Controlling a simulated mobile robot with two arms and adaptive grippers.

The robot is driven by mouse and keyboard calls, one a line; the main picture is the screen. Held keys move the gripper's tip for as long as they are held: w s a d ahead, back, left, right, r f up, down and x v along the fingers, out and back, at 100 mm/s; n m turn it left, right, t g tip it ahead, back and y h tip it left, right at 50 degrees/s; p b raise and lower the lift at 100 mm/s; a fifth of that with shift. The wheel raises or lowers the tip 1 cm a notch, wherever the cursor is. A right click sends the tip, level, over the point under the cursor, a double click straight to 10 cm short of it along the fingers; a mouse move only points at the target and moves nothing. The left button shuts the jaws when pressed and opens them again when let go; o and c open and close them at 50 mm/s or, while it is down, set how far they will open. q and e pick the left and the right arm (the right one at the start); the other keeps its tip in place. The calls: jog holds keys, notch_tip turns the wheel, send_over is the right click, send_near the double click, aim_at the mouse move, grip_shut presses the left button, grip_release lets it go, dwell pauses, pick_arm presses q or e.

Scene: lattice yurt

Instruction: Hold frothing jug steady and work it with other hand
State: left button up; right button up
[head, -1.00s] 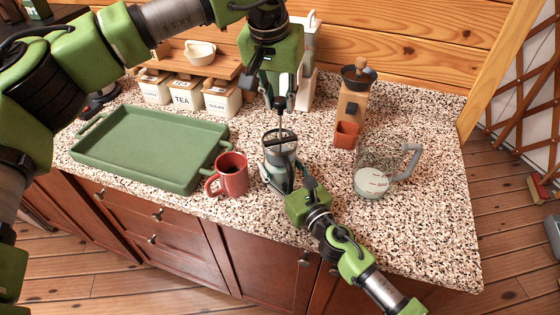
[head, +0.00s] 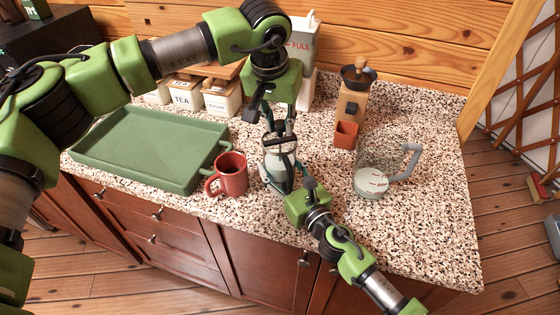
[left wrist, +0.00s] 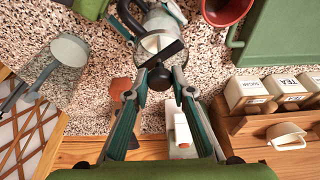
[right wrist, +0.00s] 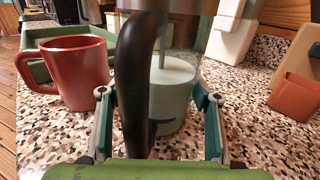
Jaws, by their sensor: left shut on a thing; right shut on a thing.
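The frothing jug (head: 276,162) stands upright on the speckled counter, with a clear wall, a black handle (right wrist: 135,90) and pale liquid inside. My right gripper (right wrist: 158,97) is shut on the handle, one finger on each side, from the front. My left gripper (head: 280,128) comes down from above and is shut on the plunger's black knob (left wrist: 159,76), just over the lid. In the right wrist view the plunger rod (right wrist: 162,53) runs down into the jug. The head view shows no bare rod between knob and lid.
A red mug (head: 231,175) stands close left of the jug, near a green tray (head: 150,128). A clear measuring jug (head: 372,180) with a grey handle stands to the right. A wooden grinder (head: 352,102) and lettered canisters (head: 184,97) are behind. The counter's right front is clear.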

pick_arm(q)
notch_tip(320, 180, up, 7)
dwell(0.4)
notch_tip(320, 180, down, 8)
jog(key=shift+r, duration=0.25)
dwell(0.4)
jog(key=o, duration=0.9)
jog(key=shift+r, duration=0.2)
